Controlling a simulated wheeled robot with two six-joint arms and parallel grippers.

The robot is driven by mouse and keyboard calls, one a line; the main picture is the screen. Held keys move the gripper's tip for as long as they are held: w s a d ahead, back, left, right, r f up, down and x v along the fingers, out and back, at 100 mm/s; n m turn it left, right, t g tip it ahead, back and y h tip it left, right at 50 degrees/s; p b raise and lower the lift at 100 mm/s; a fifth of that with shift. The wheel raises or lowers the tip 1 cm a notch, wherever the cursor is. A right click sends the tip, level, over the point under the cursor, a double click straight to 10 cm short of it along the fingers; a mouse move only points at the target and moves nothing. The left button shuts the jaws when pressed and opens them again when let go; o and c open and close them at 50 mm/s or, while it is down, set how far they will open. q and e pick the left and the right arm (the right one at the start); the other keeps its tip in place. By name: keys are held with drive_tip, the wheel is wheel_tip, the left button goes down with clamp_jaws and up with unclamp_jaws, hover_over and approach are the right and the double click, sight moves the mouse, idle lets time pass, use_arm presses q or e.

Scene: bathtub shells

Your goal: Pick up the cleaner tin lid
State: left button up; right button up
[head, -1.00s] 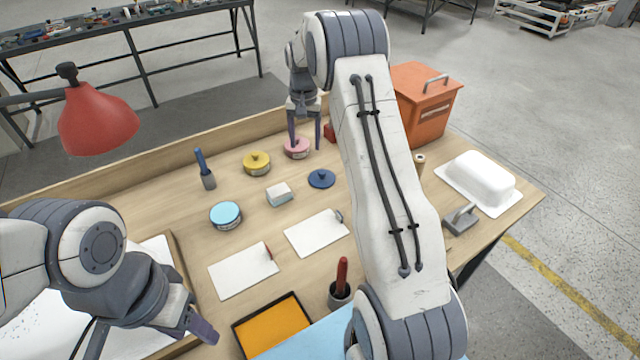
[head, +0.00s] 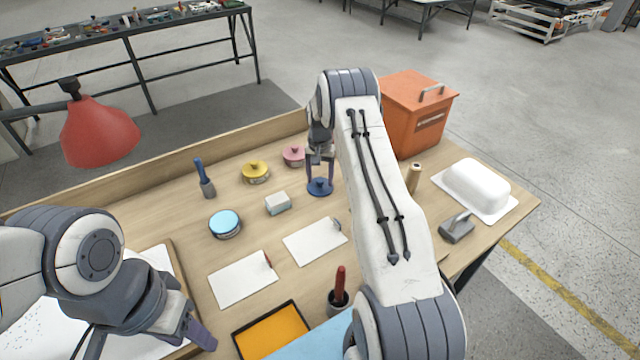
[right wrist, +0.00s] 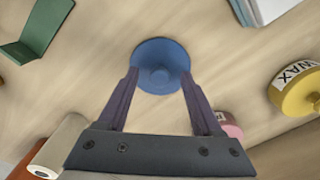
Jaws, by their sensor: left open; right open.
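A light blue round tin (head: 225,223) stands to the left, with no knob showing on top. My left gripper (head: 201,337) is open and empty at the lower left.
A yellow wax tin (head: 255,171) and a pink tin (head: 294,155) stand behind the lid. A small block (head: 278,204) and white cards (head: 243,279) lie nearer. An orange box (head: 412,115), a cork-coloured spool (head: 414,176) and a white covered dish (head: 478,187) are to the right.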

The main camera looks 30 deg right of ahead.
drive_tip(key=shift+f, duration=0.3)
clamp_jaws()
drive_tip(key=shift+r, duration=0.1)
